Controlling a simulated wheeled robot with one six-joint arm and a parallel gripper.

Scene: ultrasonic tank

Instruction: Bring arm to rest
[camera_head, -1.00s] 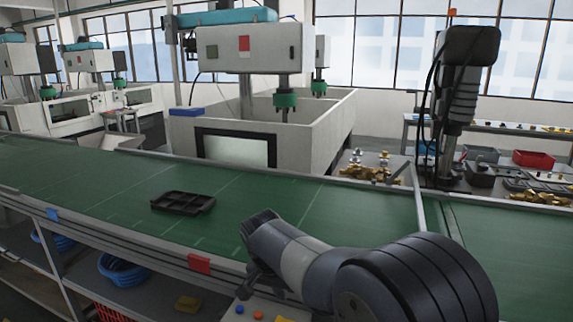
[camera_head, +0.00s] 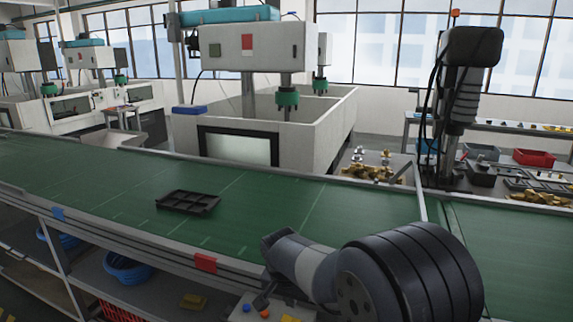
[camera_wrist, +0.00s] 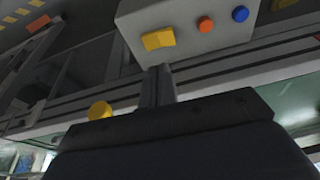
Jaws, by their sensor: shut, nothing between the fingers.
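My arm reaches in from the lower right of the head view, folded low at the near edge of the conveyor. My gripper (camera_wrist: 157,85) shows in the wrist view with its two dark fingers together and nothing between them. In the head view the gripper is mostly hidden behind my own wrist; only a small dark part shows below it. In the wrist view the fingers point toward a grey control box with a yellow switch (camera_wrist: 158,40), an orange button (camera_wrist: 206,25) and a blue button (camera_wrist: 241,14); I cannot tell the gap.
A green conveyor (camera_head: 110,185) crosses the view and carries a black compartment tray (camera_head: 188,202). A white tank (camera_head: 330,125) stands behind it. Brass parts (camera_head: 366,173) lie beyond the belt. The belt around the tray is clear.

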